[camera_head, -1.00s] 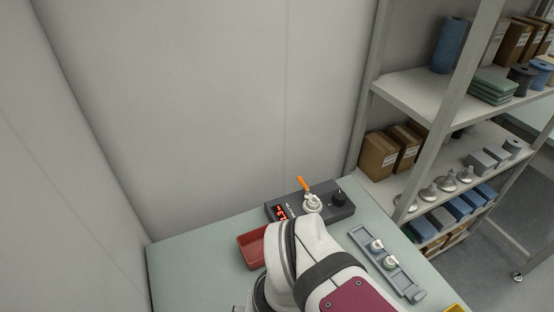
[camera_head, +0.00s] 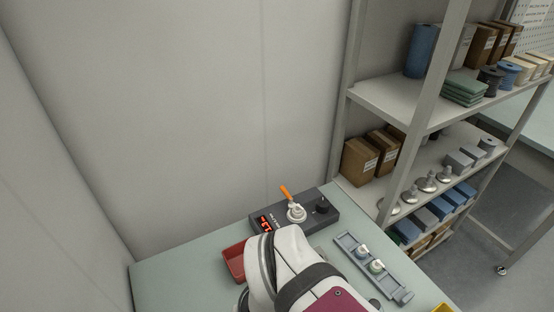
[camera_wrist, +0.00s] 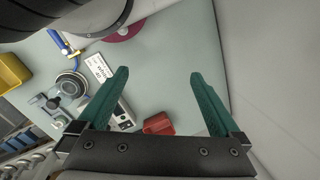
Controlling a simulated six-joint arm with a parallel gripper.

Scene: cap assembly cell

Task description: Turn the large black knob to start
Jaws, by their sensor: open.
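The large black knob (camera_head: 322,206) is on the right end of a dark grey box (camera_head: 335,219) at the back of the table, in the head view. The box has a lit red display (camera_head: 265,224) on its left and a white round part (camera_head: 296,212) with an orange stick (camera_head: 285,191) on its top. In the wrist view my gripper (camera_wrist: 159,72) is open, its two green fingers wide apart with nothing between them. In the head view my arm hides the gripper. I cannot make out the black knob in the wrist view.
A red bin (camera_head: 233,262) stands left of the box; a grey tray (camera_head: 393,285) with two small white parts lies to the right. The wrist view shows a yellow bin (camera_wrist: 12,70) and a white label (camera_wrist: 99,66). Walls and a shelf rack (camera_head: 375,101) bound the table.

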